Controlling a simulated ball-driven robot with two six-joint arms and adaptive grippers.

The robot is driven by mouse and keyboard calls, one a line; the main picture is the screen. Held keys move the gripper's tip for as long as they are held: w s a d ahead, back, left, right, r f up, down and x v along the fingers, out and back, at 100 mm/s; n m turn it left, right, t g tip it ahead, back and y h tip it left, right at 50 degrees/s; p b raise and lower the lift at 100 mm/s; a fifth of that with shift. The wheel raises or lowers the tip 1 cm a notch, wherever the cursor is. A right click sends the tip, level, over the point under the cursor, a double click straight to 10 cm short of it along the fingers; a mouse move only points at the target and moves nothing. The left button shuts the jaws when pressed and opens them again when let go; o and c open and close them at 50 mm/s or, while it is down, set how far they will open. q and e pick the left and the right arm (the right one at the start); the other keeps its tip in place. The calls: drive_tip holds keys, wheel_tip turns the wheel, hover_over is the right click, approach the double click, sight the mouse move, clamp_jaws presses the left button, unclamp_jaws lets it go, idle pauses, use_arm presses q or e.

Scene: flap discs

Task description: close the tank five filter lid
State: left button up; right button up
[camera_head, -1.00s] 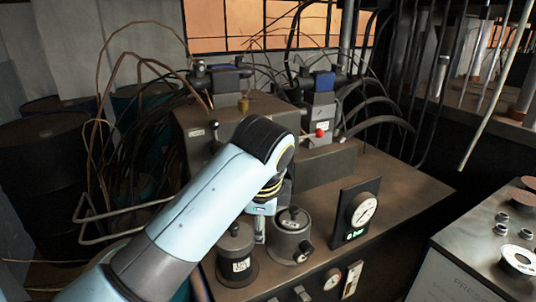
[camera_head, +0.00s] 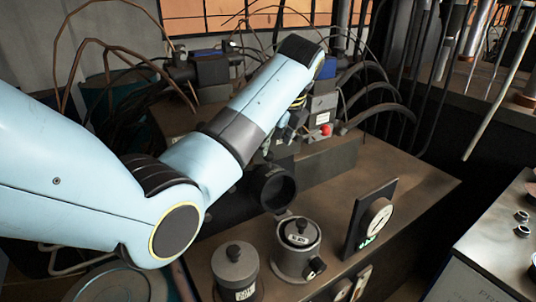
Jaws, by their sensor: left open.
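The tank five filter housing (camera_head: 297,262) is a grey cylinder on the dark bench, with a black knobbed piece and a pale label inside its rim. A round dark lid (camera_head: 272,188) stands raised just behind it, its hollow underside facing me. I take this to be the filter lid, standing open. My left gripper (camera_head: 282,136) is open and empty, above and behind the lid. It is partly hidden by my forearm, and I cannot tell whether it touches the lid. My right gripper is not in view.
A second grey canister (camera_head: 236,270) with a black knob stands left of the housing. An upright gauge panel (camera_head: 370,218) stands to its right. Valve blocks and hoses crowd the back. The bench's right part is clear. A separate console (camera_head: 500,235) is at the far right.

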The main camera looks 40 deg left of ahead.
sight(270, 152)
use_arm(q)
drive_tip(key=x, duration=0.6)
drive_tip(key=shift+a, duration=0.1)
drive_tip(key=shift+a+f, duration=0.15)
drive_tip(key=shift+f, duration=0.2)
drive_tip(key=shift+c, duration=0.4)
drive_tip(key=c, duration=0.7)
clamp_jaws()
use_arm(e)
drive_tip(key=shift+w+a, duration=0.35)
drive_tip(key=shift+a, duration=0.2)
use_arm(q)
drive_tip(key=shift+w, duration=0.1)
